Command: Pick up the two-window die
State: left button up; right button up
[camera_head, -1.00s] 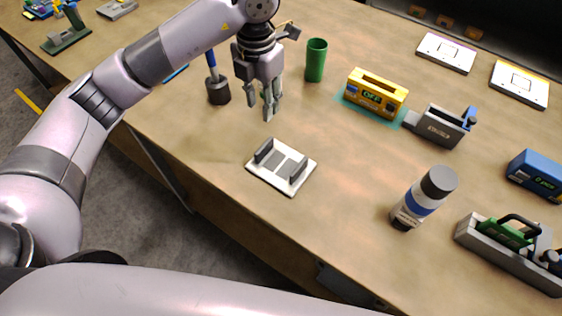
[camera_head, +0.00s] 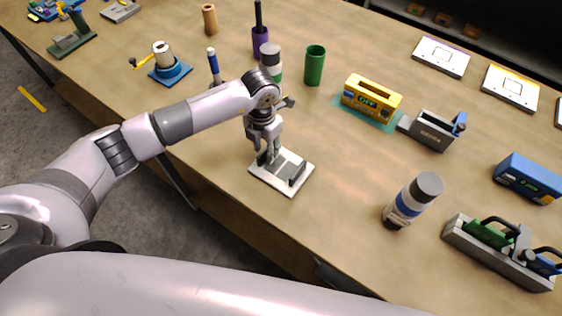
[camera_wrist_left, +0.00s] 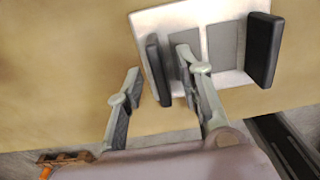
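The two-window die appears to be the white plate (camera_head: 283,187) with two grey windows and two upright black grips, lying flat near the table's front edge. It also shows at the top of the left wrist view (camera_wrist_left: 225,84). My left gripper (camera_head: 267,158) points down over its left part. In the left wrist view the gripper (camera_wrist_left: 158,62) is open, with one finger on each side of the near black grip (camera_wrist_left: 157,70). A gap shows on the outer side; contact on the inner side cannot be told. My right gripper is out of view.
A green cup (camera_head: 315,66), a yellow box (camera_head: 371,98) and a grey tool (camera_head: 432,130) stand behind the die. A white-and-blue bottle (camera_head: 412,200) stands to its right. The table between die and bottle is clear.

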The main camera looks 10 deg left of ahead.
pick_arm(q)
jog(key=shift+f, duration=0.5)
grip_shut()
dwell(0.5)
